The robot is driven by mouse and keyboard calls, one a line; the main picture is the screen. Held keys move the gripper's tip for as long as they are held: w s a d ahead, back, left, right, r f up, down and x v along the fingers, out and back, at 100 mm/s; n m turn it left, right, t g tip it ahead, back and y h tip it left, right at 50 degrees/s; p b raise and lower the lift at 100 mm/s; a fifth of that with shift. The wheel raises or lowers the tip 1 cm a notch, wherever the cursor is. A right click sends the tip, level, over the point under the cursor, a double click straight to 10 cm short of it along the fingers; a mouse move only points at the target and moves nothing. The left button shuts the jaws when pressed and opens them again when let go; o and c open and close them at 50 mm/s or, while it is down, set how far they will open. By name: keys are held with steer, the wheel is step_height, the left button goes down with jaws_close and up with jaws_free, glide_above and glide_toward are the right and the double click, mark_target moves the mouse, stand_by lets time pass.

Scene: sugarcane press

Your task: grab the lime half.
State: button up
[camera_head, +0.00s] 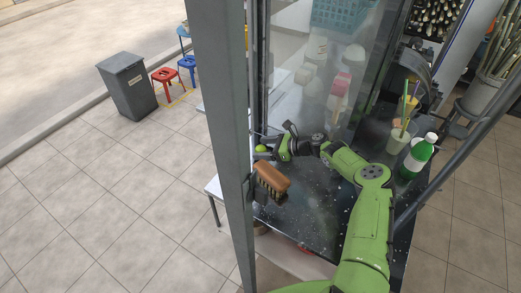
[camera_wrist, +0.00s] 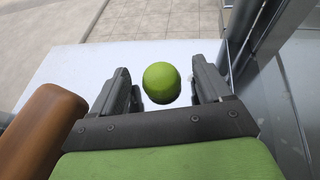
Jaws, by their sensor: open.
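The lime half (camera_wrist: 161,82) is a small green dome in the wrist view. It lies on a white surface between and slightly ahead of the two dark fingers of my gripper (camera_wrist: 164,88). The gripper is open, and a gap shows on each side of the lime half. In the head view the lime half (camera_head: 261,148) shows as a small green spot beside the grey post, with my gripper (camera_head: 268,146) reaching to it from the right. The lime's underside is hidden.
A brown wooden brush (camera_head: 271,180) stands near the post, and close on the left in the wrist view (camera_wrist: 42,130). A grey metal post (camera_head: 222,120) rises beside my gripper. A green-and-white bottle (camera_head: 418,155) and a cup with straws (camera_head: 399,138) stand on the dark counter (camera_head: 310,215).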

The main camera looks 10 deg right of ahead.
steer(key=c, duration=1.1)
